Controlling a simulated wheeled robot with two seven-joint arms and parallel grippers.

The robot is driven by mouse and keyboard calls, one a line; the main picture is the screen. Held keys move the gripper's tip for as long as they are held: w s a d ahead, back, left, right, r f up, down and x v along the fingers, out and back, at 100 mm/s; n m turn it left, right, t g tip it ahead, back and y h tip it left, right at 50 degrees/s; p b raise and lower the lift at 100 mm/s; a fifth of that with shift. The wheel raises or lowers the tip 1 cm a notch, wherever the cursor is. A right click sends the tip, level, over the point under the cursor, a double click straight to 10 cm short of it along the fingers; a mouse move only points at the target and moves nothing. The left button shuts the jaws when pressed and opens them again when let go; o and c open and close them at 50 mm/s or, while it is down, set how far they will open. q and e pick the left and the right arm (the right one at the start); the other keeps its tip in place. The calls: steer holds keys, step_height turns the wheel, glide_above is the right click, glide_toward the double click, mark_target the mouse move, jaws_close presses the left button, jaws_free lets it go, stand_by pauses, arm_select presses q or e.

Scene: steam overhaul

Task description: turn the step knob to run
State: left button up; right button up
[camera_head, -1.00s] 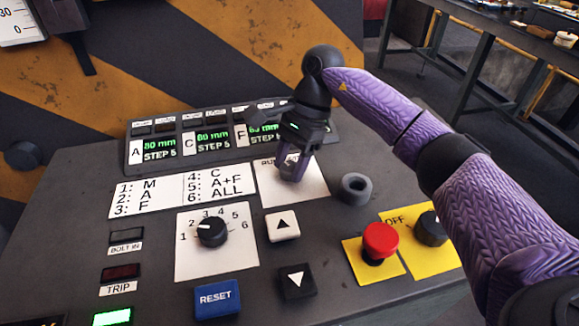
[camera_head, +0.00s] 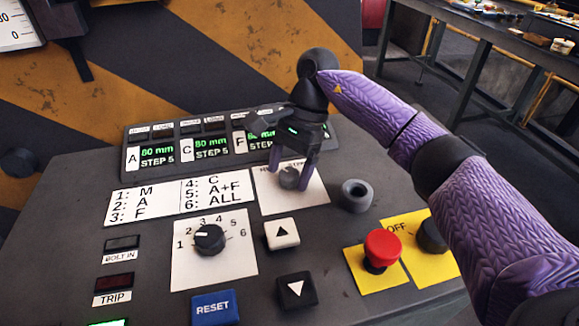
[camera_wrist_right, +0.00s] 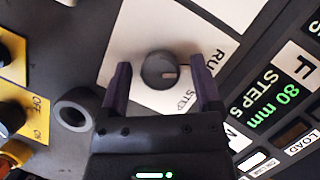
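The step knob (camera_head: 289,178) is a grey round knob on a white plate (camera_head: 315,199) of the sloped console. It also shows in the wrist view (camera_wrist_right: 158,71), with a pale pointer mark on its right side. The plate's printing is partly hidden; "RU" and "STEP" can be read in the wrist view. My right gripper (camera_head: 291,172) reaches down over the knob, open. In the wrist view its two dark purple fingers (camera_wrist_right: 161,84) stand on either side of the knob, with visible gaps to it. My left gripper is not in view.
A dark grey ring (camera_head: 357,195) stands right of the plate. Nearby are a white up button (camera_head: 282,233), a black down button (camera_head: 297,291), a numbered selector (camera_head: 209,239), a red button (camera_head: 382,248) and an OFF switch (camera_head: 432,236). Displays (camera_head: 212,146) stand behind.

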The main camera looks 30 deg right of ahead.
steer(key=shift+d+r, duration=0.1)
steer(key=shift+r, duration=0.2)
steer(key=p+v, duration=0.2)
steer(key=v, duration=0.7)
steer(key=shift+d+r, duration=0.1)
